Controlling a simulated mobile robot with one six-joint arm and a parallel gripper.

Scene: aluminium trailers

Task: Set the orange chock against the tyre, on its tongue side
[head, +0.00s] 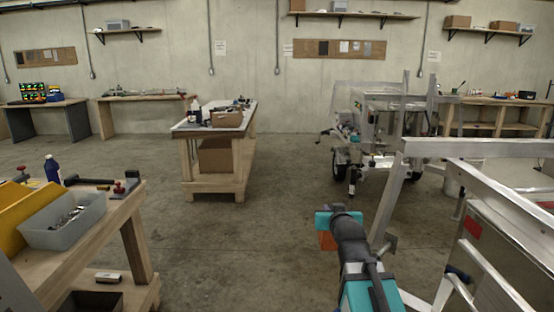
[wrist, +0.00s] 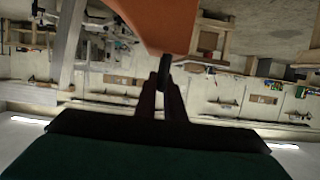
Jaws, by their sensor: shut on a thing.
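The orange chock (wrist: 158,22) fills the top middle of the wrist view. My gripper (wrist: 166,82) is shut on a dark, narrow part that joins it. In the head view a piece of the orange chock (head: 327,241) shows below the teal part of my wrist, held up in the air beside the near trailer's frame. My arm hides the rest of it and the fingertips. A dark tyre (head: 341,161) shows under the far aluminium trailer (head: 385,100). I cannot tell whether it is the task's tyre. No tyre of the near trailer (head: 500,240) is in clear view.
The near trailer's aluminium rails stand close on my right. A workbench (head: 125,215) with a grey bin (head: 65,222) and a yellow bin stands at the left. A wooden table (head: 215,130) stands further back. The concrete floor (head: 260,240) between is clear.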

